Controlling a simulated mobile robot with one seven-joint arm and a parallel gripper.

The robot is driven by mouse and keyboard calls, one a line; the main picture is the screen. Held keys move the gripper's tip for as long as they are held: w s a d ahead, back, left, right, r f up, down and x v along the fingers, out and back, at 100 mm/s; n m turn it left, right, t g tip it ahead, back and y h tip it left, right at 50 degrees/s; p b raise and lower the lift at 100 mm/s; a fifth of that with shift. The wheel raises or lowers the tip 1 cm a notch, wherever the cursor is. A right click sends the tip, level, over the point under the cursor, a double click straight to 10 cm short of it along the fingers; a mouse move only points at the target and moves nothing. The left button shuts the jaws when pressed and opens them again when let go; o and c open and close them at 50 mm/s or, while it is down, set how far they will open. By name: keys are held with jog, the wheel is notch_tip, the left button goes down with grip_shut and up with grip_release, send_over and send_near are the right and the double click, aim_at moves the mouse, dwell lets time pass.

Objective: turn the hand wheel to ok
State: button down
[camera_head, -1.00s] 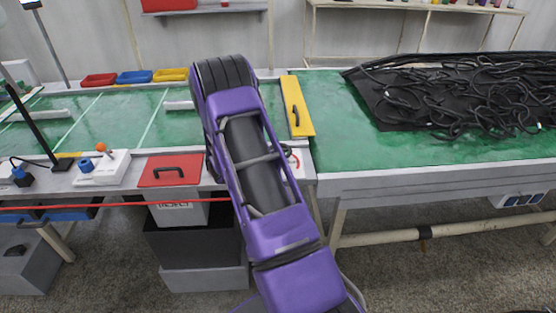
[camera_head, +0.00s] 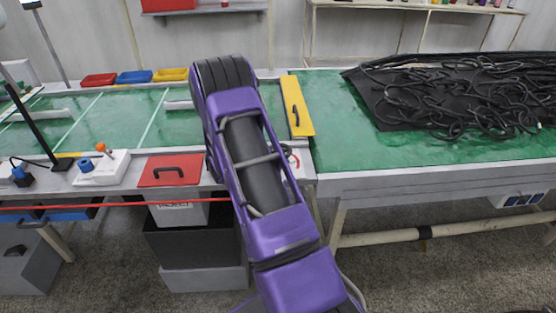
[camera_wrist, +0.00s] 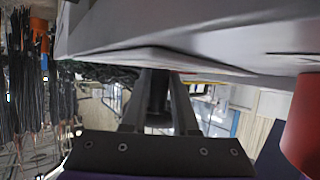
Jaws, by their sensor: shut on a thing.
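My gripper (camera_wrist: 160,85) shows in the wrist view, with its two dark fingers reaching up under a grey surface. A dark upright part, apparently of the hand wheel (camera_wrist: 157,100), stands between the fingers, and the gripper is shut on it. The wheel's rim and its full shape cannot be made out. In the head view my purple arm covers the gripper and the wheel. A white dial plate with a red mark (camera_head: 294,158) shows partly beside my arm at the bench's front edge. The word ok and any pointer are not readable.
A red plate with a black handle (camera_head: 171,170) lies left of my arm, and a yellow plate with a handle (camera_head: 298,106) lies right. Black hoses (camera_head: 455,95) lie tangled on the right bench. A red cylinder (camera_wrist: 303,128) is close on the right in the wrist view.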

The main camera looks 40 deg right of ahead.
jog(key=shift+w+d+r, duration=0.1)
jog(key=shift+d+r, duration=0.55)
jog(key=shift+r, duration=0.15)
grip_release()
jog(key=shift+d, duration=0.2)
jog(key=shift+s+a+r+p, duration=0.3)
jog(key=shift+s+a+p, duration=0.2)
jog(key=shift+a, duration=0.25)
jog(key=shift+s+a+r+p, duration=0.35)
jog(key=shift+s+a+p, duration=0.1)
jog(key=shift+s+a, duration=0.1)
jog(key=shift+s+a+r+p, duration=0.3)
jog(key=shift+s+a+p, duration=0.15)
jog(key=shift+a, duration=0.1)
jog(key=shift+s+a+r+p, duration=0.45)
jog(key=shift+s+a+p, duration=0.05)
jog(key=shift+a, duration=0.25)
jog(key=shift+s+a+r+p, duration=0.45)
jog(key=shift+a, duration=0.3)
jog(key=s+a+r+p, duration=0.3)
jog(key=s+a, duration=0.3)
jog(key=a, duration=0.2)
jog(key=shift+s+a+r+p, duration=0.2)
jog(key=shift+s+p, duration=0.15)
jog(key=shift+p, duration=0.2)
